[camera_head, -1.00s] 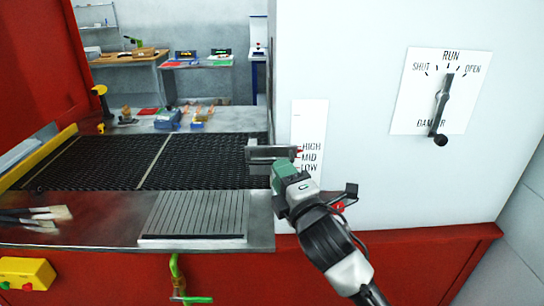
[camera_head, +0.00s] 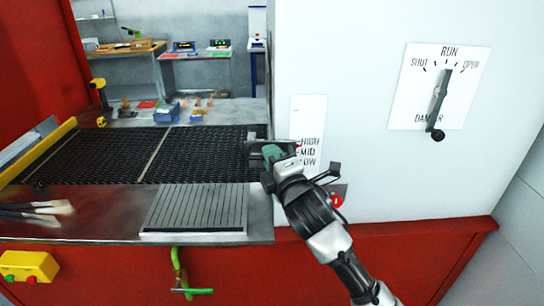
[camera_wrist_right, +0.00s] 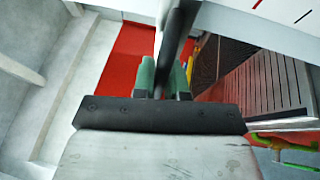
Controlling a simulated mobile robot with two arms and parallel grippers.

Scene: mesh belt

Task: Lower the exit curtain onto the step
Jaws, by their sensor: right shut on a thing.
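My right gripper (camera_head: 275,152) is at the right edge of the belt opening, beside the white panel. In the right wrist view its green fingers (camera_wrist_right: 164,80) are shut on a dark bar (camera_wrist_right: 178,35). The bar joins a small grey plate (camera_head: 256,150) at the belt's exit end, which I take for the exit curtain's handle; the curtain itself is mostly hidden. A scale (camera_head: 308,135) on the panel reads HIGH, MID, LOW, with a small red pointer near HIGH and MID. A ribbed metal plate (camera_head: 195,208), perhaps the step, lies in front of the belt.
The dark mesh belt (camera_head: 110,155) runs behind the ribbed plate. A green handle (camera_head: 178,270) hangs below the front edge. A damper lever (camera_head: 438,100) is on the white panel, and a red button (camera_head: 337,200) is low on it.

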